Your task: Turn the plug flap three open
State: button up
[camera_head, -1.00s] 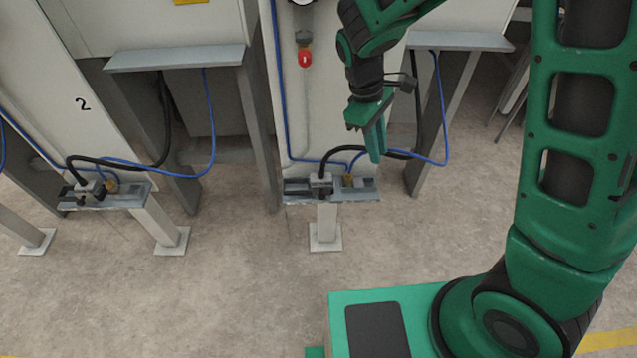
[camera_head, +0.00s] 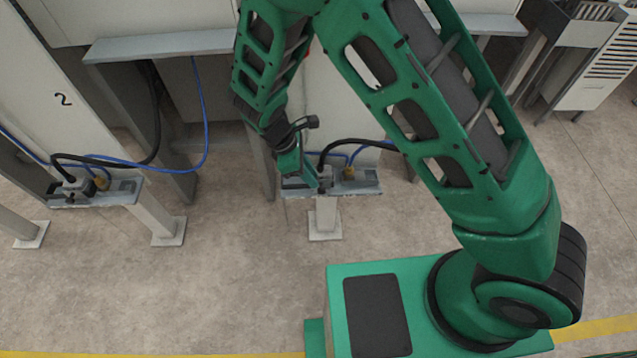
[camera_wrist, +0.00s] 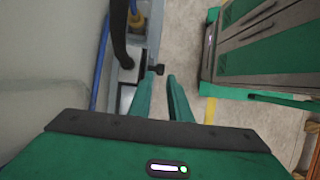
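A grey plug block (camera_head: 325,175) with a thick black cable sits on the small metal bracket (camera_head: 365,188) of the middle station. My gripper (camera_head: 318,183) reaches down to its left side, and part of the bracket is hidden behind it. In the wrist view, my gripper (camera_wrist: 161,78) has its two green fingers apart with a gap between them. A small black knob (camera_wrist: 157,69) sticks out from the plug block (camera_wrist: 128,72) just at or beyond the fingertips. Contact with it cannot be told. No number "3" is visible, and whether the flap is open cannot be made out.
A brass connector (camera_head: 348,173) with a blue cable sits right of the plug. A similar bracket (camera_head: 122,187) stands at the station marked 2. The white panel (camera_wrist: 45,65) is close on the wrist view's left. The floor (camera_head: 230,270) in front is clear.

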aim_at(321, 188)
jog(key=x, duration=0.6)
jog(key=shift+d+r, duration=0.1)
grip_shut()
